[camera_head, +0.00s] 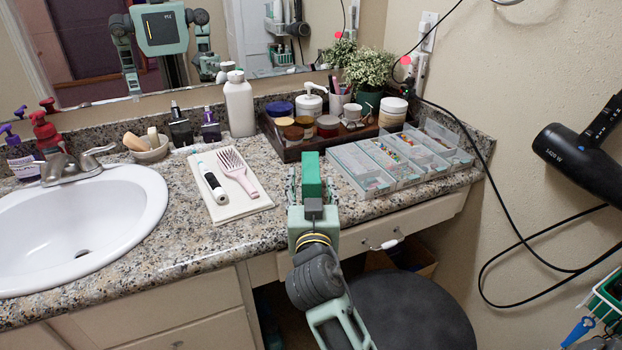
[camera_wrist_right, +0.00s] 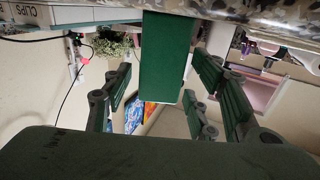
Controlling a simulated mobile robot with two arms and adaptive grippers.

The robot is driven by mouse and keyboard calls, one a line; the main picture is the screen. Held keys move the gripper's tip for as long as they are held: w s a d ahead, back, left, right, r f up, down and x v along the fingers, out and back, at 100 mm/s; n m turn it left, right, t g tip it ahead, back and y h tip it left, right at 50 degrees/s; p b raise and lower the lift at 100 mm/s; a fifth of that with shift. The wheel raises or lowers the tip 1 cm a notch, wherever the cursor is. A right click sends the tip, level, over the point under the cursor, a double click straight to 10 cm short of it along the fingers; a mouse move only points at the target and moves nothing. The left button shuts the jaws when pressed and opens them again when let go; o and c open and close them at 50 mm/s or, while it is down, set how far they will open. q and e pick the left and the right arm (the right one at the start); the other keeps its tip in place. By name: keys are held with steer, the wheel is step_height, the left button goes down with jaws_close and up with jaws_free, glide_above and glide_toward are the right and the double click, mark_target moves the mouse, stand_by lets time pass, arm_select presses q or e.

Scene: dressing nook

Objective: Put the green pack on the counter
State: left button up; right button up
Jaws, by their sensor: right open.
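The green pack (camera_head: 311,168) is an upright green block near the front edge of the speckled granite counter (camera_head: 150,258). My right gripper (camera_head: 311,186) is at the pack, with a finger on each side of it. In the right wrist view the pack (camera_wrist_right: 167,55) shows between the spread fingers of the right gripper (camera_wrist_right: 165,92), with gaps on both sides. The gripper hides the pack's lower part in the head view, so I cannot tell whether its base touches the counter. My left gripper is not in view.
A brown tray (camera_head: 289,152) with jars stands behind the pack. Clear organizer boxes (camera_head: 362,172) lie to its right. A round dark stool (camera_head: 412,310) is below the counter.

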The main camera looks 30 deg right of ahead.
steer(key=b+v, duration=0.1)
steer(key=v, duration=0.5)
steer(key=shift+s+a+f, duration=0.1)
steer(key=shift+s+a, duration=0.05)
steer(key=shift+s, duration=0.2)
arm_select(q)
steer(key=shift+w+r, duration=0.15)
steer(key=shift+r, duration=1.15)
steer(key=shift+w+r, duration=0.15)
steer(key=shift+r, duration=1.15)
arm_select(e)
steer(key=shift+s+a, duration=0.25)
steer(key=shift+s, duration=0.25)
